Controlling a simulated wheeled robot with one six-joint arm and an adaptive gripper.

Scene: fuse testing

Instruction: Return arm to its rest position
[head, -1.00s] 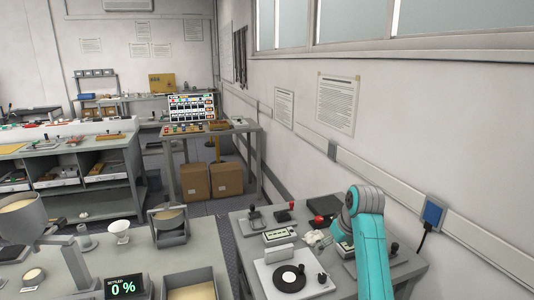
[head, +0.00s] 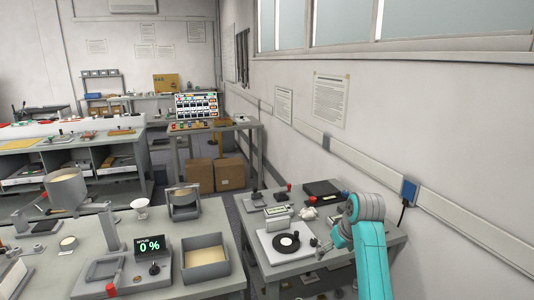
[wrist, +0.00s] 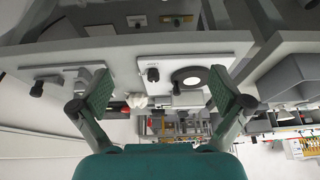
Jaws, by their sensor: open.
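My gripper (head: 322,247) shows in the head view at the end of my teal arm, low over the right-hand bench (head: 268,270). In the wrist view my gripper (wrist: 158,98) is open, its two green-padded fingers wide apart with nothing between them. Beyond the fingers, a white plate with a black knob and a black ring-shaped disc (wrist: 191,77) shows. The same disc (head: 286,242) sits on its white plate just left of my gripper in the head view. I cannot tell the exact gap between my gripper and the bench.
Left of a narrow gap, another bench holds a "0 %" display (head: 150,246), a grey tray (head: 205,270) and a white funnel (head: 140,206). A black flat box (head: 321,188) lies at the back of the right bench. Cardboard boxes (head: 229,174) stand on the floor behind. A wall closes the right side.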

